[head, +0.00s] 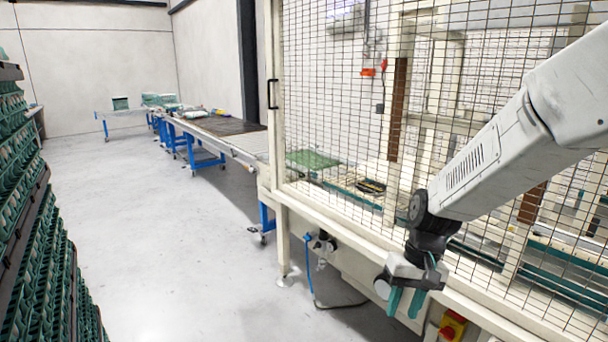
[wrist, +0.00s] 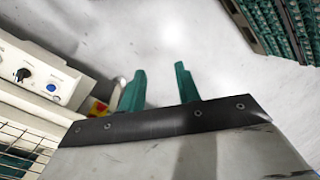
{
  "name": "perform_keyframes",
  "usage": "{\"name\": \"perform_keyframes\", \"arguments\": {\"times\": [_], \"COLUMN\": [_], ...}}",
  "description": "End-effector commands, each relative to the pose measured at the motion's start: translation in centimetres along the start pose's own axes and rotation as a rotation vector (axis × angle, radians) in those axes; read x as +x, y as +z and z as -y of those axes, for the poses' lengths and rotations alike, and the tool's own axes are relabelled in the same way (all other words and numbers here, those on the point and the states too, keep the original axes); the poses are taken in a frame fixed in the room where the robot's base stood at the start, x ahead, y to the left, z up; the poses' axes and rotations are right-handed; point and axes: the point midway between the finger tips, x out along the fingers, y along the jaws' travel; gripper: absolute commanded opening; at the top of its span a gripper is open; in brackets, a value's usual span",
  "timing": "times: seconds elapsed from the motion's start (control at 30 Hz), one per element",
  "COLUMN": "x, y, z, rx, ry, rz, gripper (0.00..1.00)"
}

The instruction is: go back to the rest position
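My gripper (head: 406,302) hangs at the end of my arm on the right of the head view, in front of the mesh-fenced machine. Its two teal fingers point down. In the wrist view my gripper (wrist: 160,88) shows the two fingers apart with bare grey floor between them. It is open and holds nothing. No tray or egg is between or touching the fingers.
The mesh fence (head: 330,110) and machine frame stand close behind my arm. Stacked green egg trays (head: 45,265) stand at the left; they also show in the wrist view (wrist: 285,25). A conveyor (head: 215,128) runs away behind. The floor (head: 160,220) between is clear.

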Motion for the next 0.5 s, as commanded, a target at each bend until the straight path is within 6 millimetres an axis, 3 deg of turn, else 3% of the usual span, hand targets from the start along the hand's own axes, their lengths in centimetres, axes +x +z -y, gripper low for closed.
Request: {"name": "perform_keyframes", "arguments": {"times": [0.03, 0.2, 0.5], "x": [-1.7, -5.5, -9.4], "y": [2.4, 9.8, 20.3], "z": [-0.1, -1.1, -3.0], "rx": [0.004, 0.023, 0.022], "ry": [0.014, 0.074, 0.175], "rz": [0.011, 0.052, -0.005], "gripper": [0.33, 0.33, 0.33]}}
